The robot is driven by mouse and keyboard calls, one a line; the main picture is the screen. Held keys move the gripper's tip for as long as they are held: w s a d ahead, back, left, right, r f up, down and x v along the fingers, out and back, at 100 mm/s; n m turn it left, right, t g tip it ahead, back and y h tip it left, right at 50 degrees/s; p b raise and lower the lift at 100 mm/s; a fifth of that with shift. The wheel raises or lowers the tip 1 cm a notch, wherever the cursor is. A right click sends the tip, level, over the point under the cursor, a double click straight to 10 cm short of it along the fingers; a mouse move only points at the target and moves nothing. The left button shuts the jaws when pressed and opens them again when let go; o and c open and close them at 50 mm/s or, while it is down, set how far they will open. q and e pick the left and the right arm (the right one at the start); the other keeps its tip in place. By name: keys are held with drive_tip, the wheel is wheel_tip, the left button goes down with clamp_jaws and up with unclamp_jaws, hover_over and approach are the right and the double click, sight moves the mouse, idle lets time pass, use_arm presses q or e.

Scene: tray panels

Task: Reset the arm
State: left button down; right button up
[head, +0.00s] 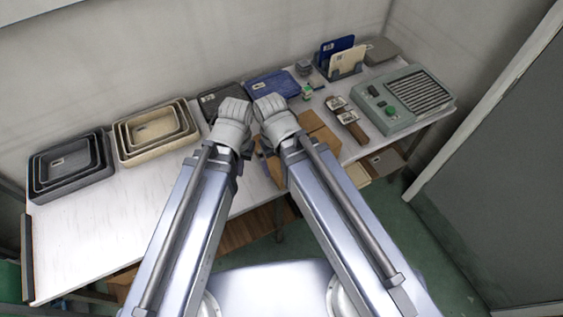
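My two arms rise from the bottom of the head view and come close together over the table's middle. My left gripper (236,109) is a pale grey shape just left of centre, in front of a dark panel (208,100). My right gripper (268,104) is close beside it on the right, in front of a blue panel (283,84). I cannot make out the fingers of either one, so I cannot tell whether they are open or shut. I see nothing clearly held.
The white table (110,240) is bare at its front left. Nested dark trays (103,178) and cream trays (123,153) stand at left. A brown cardboard box (318,131) is by my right wrist. A rack (343,73) with panels and a green-grey machine (396,122) stand at right.

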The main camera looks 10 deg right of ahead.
drive_tip(key=shift+f, duration=0.1)
wheel_tip(320, 180, down, 4)
drive_tip(key=b, duration=0.4)
drive_tip(key=shift+f, duration=0.1)
idle(0.9)
